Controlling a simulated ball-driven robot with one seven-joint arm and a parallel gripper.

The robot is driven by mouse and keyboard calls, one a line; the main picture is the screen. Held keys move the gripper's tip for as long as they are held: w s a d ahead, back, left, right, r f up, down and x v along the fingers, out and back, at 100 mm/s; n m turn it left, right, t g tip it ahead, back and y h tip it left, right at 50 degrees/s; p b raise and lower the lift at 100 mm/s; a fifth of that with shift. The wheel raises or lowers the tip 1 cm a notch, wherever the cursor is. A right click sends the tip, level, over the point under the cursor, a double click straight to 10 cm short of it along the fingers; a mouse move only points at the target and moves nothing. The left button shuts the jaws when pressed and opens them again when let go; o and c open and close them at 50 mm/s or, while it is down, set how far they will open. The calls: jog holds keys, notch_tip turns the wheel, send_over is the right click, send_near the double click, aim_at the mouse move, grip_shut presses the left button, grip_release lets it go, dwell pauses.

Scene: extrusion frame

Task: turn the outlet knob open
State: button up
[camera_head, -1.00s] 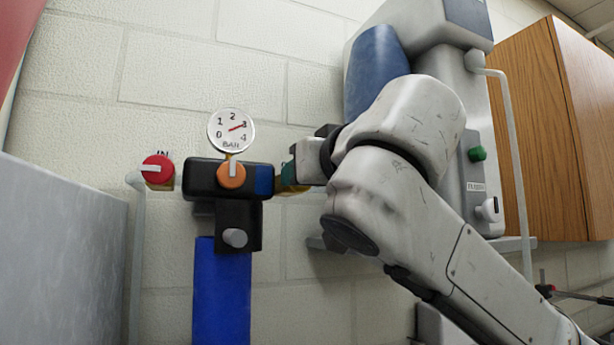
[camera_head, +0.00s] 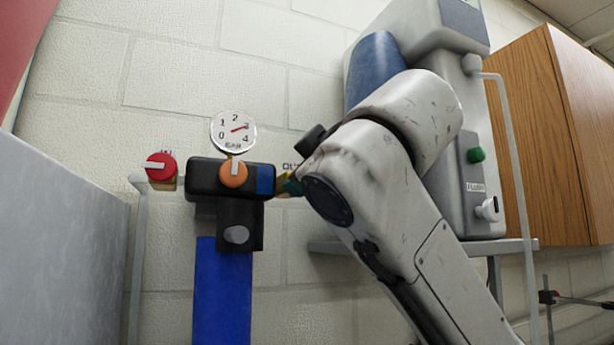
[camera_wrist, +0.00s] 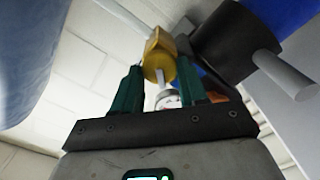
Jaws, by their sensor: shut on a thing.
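The outlet knob (camera_wrist: 159,68) is a round yellow knob with a pale bar across its face, on a brass valve body. In the wrist view it sits between the two green fingers of my gripper (camera_wrist: 157,76), which is shut on it. In the head view the brass outlet valve (camera_head: 282,184) is at the right end of the black regulator block (camera_head: 205,178), beside the partly covered OUT label. There one green fingertip (camera_head: 292,187) shows at the valve. My arm hides the rest of the gripper and the knob's face.
A round gauge (camera_head: 233,132) stands above the block, its needle near 3. An orange knob (camera_head: 233,173) is on the block and a red IN knob (camera_head: 161,167) is at its left. A grey machine (camera_head: 450,120) and a wooden cabinet (camera_head: 575,140) are on the right.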

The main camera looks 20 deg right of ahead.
jog(key=shift+a+f+n, duration=0.1)
jog(key=shift+n, duration=2)
jog(key=shift+a+f+n, duration=0.1)
jog(key=shift+n, duration=2)
jog(key=o, duration=1)
jog(key=shift+s+d, duration=0.1)
jog(key=s+b, duration=0.3)
jog(key=s, duration=0.7)
jog(key=shift+s, duration=0.35)
